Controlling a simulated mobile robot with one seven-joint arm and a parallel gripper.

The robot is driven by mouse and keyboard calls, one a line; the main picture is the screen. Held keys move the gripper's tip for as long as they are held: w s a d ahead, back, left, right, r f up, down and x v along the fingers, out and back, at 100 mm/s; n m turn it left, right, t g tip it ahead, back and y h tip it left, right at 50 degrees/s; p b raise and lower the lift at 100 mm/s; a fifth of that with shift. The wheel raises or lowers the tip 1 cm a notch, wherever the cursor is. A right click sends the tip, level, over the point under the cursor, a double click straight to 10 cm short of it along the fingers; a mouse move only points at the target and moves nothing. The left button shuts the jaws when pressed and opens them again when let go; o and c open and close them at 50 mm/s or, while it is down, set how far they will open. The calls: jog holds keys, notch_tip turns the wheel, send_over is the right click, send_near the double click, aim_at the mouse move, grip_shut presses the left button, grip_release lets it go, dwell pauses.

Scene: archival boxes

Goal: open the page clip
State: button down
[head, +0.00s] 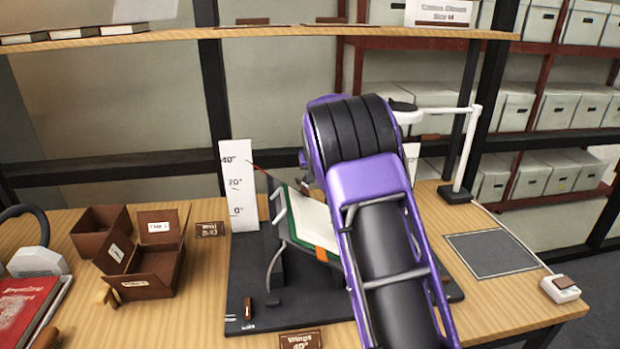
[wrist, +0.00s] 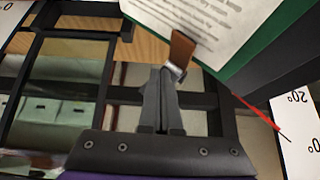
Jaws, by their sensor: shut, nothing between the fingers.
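The page clip (wrist: 181,50), a brown tab with a metal end, sits at the edge of a printed page (wrist: 215,22) in the wrist view. My gripper (wrist: 162,72) is shut and empty, with its fingertips just below and left of the clip. They look very close to it; I cannot tell if they touch. The page lies in a green-covered book (wrist: 268,35). In the head view the book (head: 312,222) rests tilted on a black cradle (head: 262,290), partly behind my purple arm.
A white angle scale (head: 238,185) stands behind the cradle, with a thin red pointer near it. Brown boxes (head: 150,262) stand to the left. A grey mat (head: 492,254) and a white post (head: 465,150) are at the right. A shelf (head: 270,31) spans above.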

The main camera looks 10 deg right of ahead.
notch_tip(320, 180, up, 10)
jog(key=p, duration=0.2)
jog(key=shift+w+f+p, duration=0.2)
jog(key=shift+w+p, duration=0.15)
dwell(0.9)
